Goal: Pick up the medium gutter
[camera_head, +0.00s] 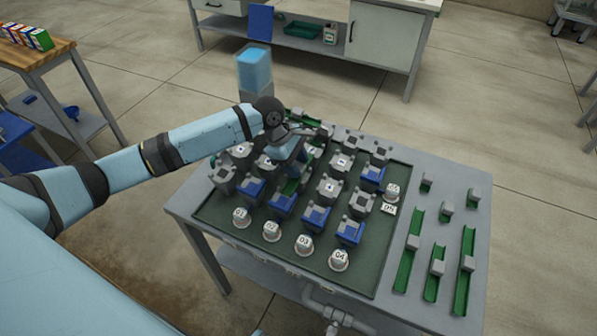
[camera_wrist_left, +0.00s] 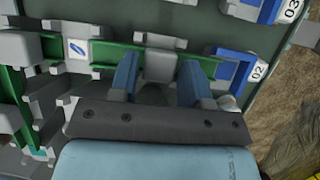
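My left gripper (camera_head: 292,153) reaches down over the middle of the board, hiding what is beneath it in the head view. In the left wrist view its two blue fingers (camera_wrist_left: 160,80) stand on either side of a grey block (camera_wrist_left: 160,62). Green gutter (camera_wrist_left: 101,53) shows beside the fingers, running across the view. I cannot tell whether the fingers touch the block. Several green gutters with grey blocks lie apart on the right of the table: a left one (camera_head: 405,269), a middle one (camera_head: 432,288) and a right one (camera_head: 468,243). I cannot tell which is medium. My right gripper is out of view.
The dark green board (camera_head: 378,262) on the grey table (camera_head: 451,173) holds several grey and blue fittings. White numbered caps, such as cap 04 (camera_head: 338,260), line its front. A blue-topped tank (camera_head: 254,72) stands behind the arm. Short pieces (camera_head: 447,210) lie at right.

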